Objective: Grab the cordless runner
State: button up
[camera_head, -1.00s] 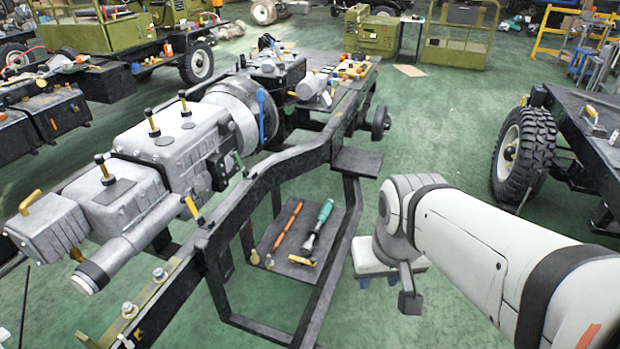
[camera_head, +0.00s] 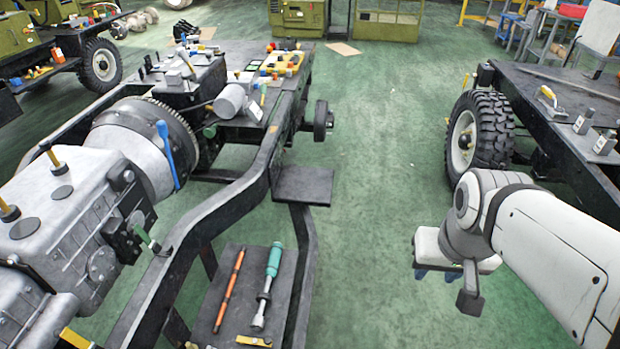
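A tool with a teal handle and a dark metal shaft (camera_head: 270,272), which looks like the cordless runner, lies lengthwise on the dark lower shelf (camera_head: 228,322) beside the chassis frame. An orange and dark rod (camera_head: 230,288) lies to its left. A small yellow piece (camera_head: 254,341) is at its near end. My gripper (camera_head: 436,275) hangs over the green floor, to the right of the shelf and apart from it. Its white body and blue finger parts show below my wrist. The fingertips are too small and partly hidden to show the gap.
The black frame rail (camera_head: 243,190) runs along the shelf's left, with a dark plate (camera_head: 303,185) above its far end. A gearbox (camera_head: 60,200) stands at left. A wheeled cart (camera_head: 570,110) stands at right. Green floor between is clear.

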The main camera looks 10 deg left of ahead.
aim_at(257, 322)
jog(key=u, duration=0.1)
jog(key=i, duration=1.2)
jog(key=u, duration=0.65)
jog(key=k, duration=0.9)
jog(key=u, duration=0.15)
jog(key=i, duration=0.9)
jog(key=z, duration=0.1)
